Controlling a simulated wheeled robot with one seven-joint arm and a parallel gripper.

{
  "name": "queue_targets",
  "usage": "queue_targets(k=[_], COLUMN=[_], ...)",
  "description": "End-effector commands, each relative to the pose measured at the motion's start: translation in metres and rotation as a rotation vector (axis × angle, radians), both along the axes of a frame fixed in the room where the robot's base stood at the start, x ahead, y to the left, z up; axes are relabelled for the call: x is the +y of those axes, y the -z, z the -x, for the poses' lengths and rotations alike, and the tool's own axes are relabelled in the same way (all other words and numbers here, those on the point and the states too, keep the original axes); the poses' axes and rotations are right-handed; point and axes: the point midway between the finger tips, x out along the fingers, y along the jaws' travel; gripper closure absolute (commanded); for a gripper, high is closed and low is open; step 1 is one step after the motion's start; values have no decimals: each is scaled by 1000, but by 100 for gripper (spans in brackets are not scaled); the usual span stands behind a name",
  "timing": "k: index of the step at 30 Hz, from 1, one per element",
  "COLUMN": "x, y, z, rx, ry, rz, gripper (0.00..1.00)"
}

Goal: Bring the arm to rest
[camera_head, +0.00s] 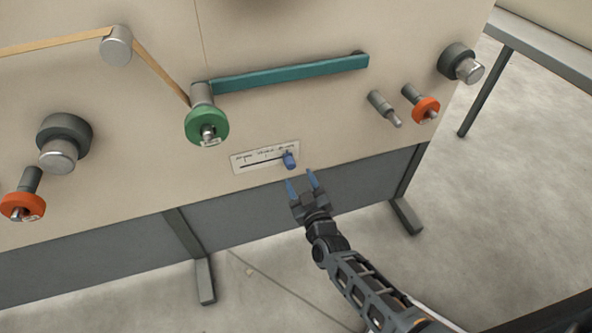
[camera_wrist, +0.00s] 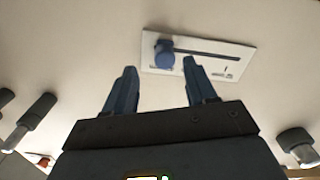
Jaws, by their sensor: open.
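My gripper (camera_head: 301,182) is open and empty. Its two blue fingers stand apart, just below and in front of the labelled slider plate (camera_head: 250,163) on the beige panel. A blue slider knob (camera_head: 289,160) sits at the right end of the plate's slot in the head view. In the wrist view the knob (camera_wrist: 164,53) appears beyond the gap between the fingers (camera_wrist: 156,82), with clear space between them and it. The label's writing is too small to read surely.
On the panel are a green-flanged roller (camera_head: 206,126), a teal bar (camera_head: 290,73), orange-ringed spindles (camera_head: 426,108) (camera_head: 22,205) and dark round knobs (camera_head: 461,63) (camera_head: 63,140). A tan strip (camera_head: 55,45) runs over a grey roller (camera_head: 116,45). Open floor lies below right.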

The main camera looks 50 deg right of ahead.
Motion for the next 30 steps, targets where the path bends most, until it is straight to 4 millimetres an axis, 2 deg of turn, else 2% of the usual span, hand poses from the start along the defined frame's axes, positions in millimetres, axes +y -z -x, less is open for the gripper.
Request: queue_targets(k=[6,24,26,30], x=[8,9,15,50], y=[0,0,0,-2], z=[12,13,17,42], rx=[0,0,0,-1], ry=[1,-2,-10,-60], rz=[0,-1,-7,-46], gripper=[44,44,44,44])
